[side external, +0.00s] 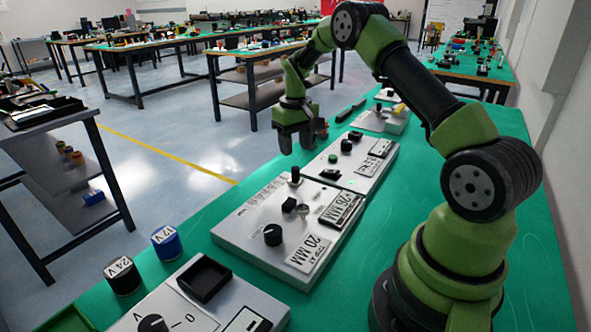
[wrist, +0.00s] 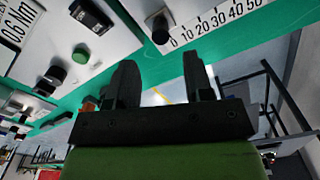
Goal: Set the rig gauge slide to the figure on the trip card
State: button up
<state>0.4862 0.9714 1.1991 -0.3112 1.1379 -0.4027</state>
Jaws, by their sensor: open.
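The rig panel (side external: 228,228) is a pale box on the green bench in the side external view. Its trip card (side external: 308,253) reads "20 MM", with a smaller line above that looks like "TRIP AT". The gauge scale (wrist: 217,22) shows 0 to 50 at the top of the wrist view. A round dark knob, apparently the slide (wrist: 160,28), stands near the 0 end; it also seems to show in the side external view (side external: 295,175). My gripper (side external: 298,143) is open and empty above the panel's far end, and its fingers (wrist: 160,82) are apart from the knob.
A black dial (side external: 272,235) and a black-framed plate (side external: 341,208) sit on the same panel. A second panel (side external: 372,158) adjoins it, with a green button (wrist: 81,55). A 24 V can (side external: 122,276) and a blue 12 V can (side external: 166,243) stand nearby.

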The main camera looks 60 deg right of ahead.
aim_at(296, 168)
notch_tip(296, 168, down, 7)
jog(key=shift+f, duration=0.1)
dwell(0.3)
